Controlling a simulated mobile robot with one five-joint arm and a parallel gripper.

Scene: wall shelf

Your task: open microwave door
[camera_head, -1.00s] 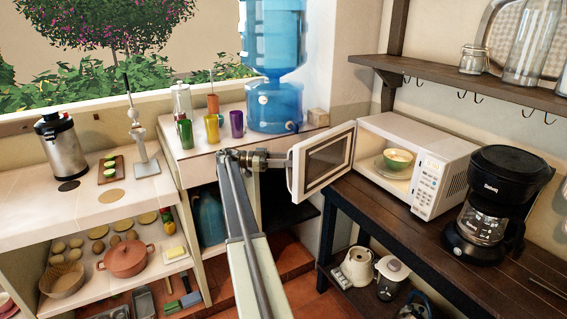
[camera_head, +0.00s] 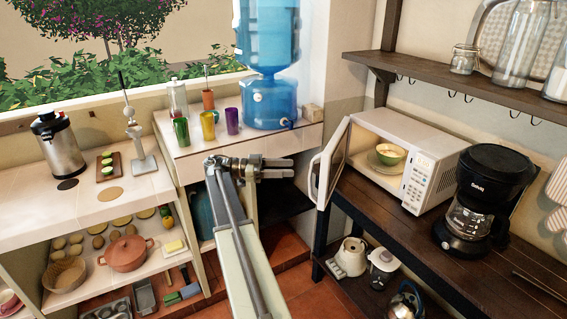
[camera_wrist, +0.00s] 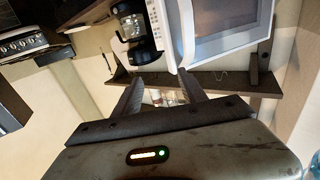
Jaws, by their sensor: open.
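The white microwave (camera_head: 440,150) stands on the dark wooden counter at right, its cavity exposed. Its door (camera_head: 332,165) hangs open, sticking out from the left side and seen nearly edge-on in the head view. My gripper (camera_head: 290,168) is left of the door's free edge, with a small gap in the head view, and is open and empty. In the wrist view, the spread fingers (camera_wrist: 160,92) have nothing between them, and the white door with its window (camera_wrist: 225,18) shows beyond them. A green bowl (camera_head: 390,155) sits inside the microwave.
A black coffee maker (camera_head: 485,200) stands right of the microwave. A wall shelf (camera_head: 450,85) with jars hangs above. A blue water dispenser (camera_head: 268,100) and colored cups stand behind my gripper. The floor (camera_head: 320,300) between the counters shows free room.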

